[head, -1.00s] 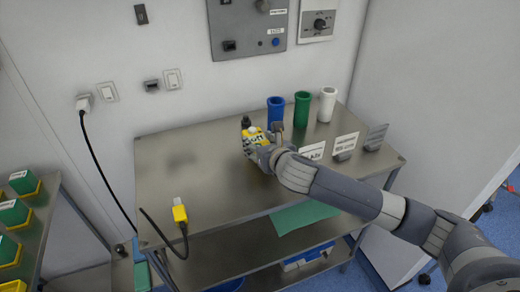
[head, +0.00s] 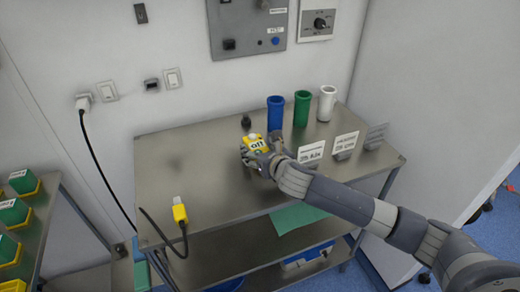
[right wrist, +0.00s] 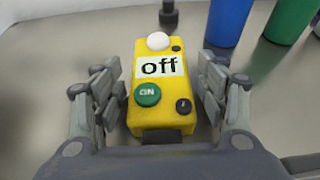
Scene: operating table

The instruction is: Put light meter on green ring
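The light meter is a yellow box (head: 252,150) with a white dome, an "off" label and a green ON button. It is on the steel table, left of the blue cylinder, and also shows in the right wrist view (right wrist: 160,112). My right gripper (head: 266,146) has its fingers spread on either side of the meter, with narrow gaps seeming to show in the right wrist view (right wrist: 162,85). I cannot make out a separate green ring; a green cylinder (head: 301,109) stands at the table's back. My left gripper is not in view.
A blue cylinder (head: 275,113) and a white one (head: 327,103) flank the green one. White cards (head: 311,151) stand in front. A small black object (head: 246,121) is behind the meter. A yellow plug (head: 180,213) lies front left. The left table surface (head: 190,160) is mostly clear.

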